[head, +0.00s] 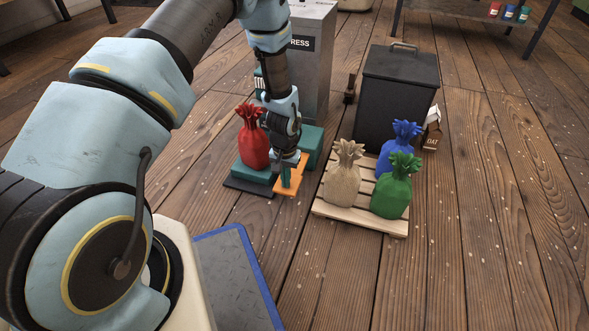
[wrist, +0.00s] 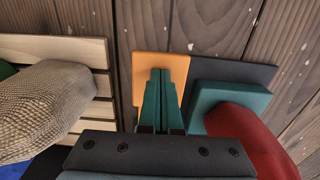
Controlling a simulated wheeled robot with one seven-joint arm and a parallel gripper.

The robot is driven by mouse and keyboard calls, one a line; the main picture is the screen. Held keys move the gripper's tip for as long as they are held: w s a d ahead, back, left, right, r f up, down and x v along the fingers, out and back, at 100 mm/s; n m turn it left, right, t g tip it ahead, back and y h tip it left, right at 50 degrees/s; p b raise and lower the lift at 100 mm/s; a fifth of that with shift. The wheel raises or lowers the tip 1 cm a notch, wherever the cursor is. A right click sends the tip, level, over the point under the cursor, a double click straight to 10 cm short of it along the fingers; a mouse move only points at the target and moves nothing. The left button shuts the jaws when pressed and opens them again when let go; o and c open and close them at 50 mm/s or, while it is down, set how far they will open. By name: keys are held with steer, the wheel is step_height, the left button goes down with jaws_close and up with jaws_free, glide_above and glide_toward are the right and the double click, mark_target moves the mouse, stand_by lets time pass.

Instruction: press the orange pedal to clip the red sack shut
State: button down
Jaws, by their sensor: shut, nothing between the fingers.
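The red sack (head: 252,140) stands upright on a teal block on a dark base, left of my gripper in the head view; its side also shows in the wrist view (wrist: 250,135). The orange pedal (head: 293,184) lies low beside the sack's base; in the wrist view the pedal (wrist: 184,66) is right under my fingertips. My gripper (head: 287,182) is shut and empty, pointing down over the pedal. Its teal fingers (wrist: 160,75) are together in the wrist view. I cannot tell whether the fingertips touch the pedal. The sack's clip is not clearly visible.
A wooden pallet (head: 330,210) with beige, blue and green sacks stands close to the right. A dark lidded bin (head: 388,105) and a grey press cabinet (head: 312,70) stand behind. A blue-edged mat (head: 235,275) lies in front; floor at right front is clear.

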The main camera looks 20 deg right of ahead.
steer(key=shift+f, duration=0.3)
steer(key=shift+f+b, duration=0.45)
steer(key=shift+f, duration=0.5)
stand_by(0.3)
step_height(320, 180, up, 9)
steer(key=p, duration=0.7)
steer(key=shift+r+p, duration=0.1)
steer(key=shift+p, duration=0.25)
stand_by(0.3)
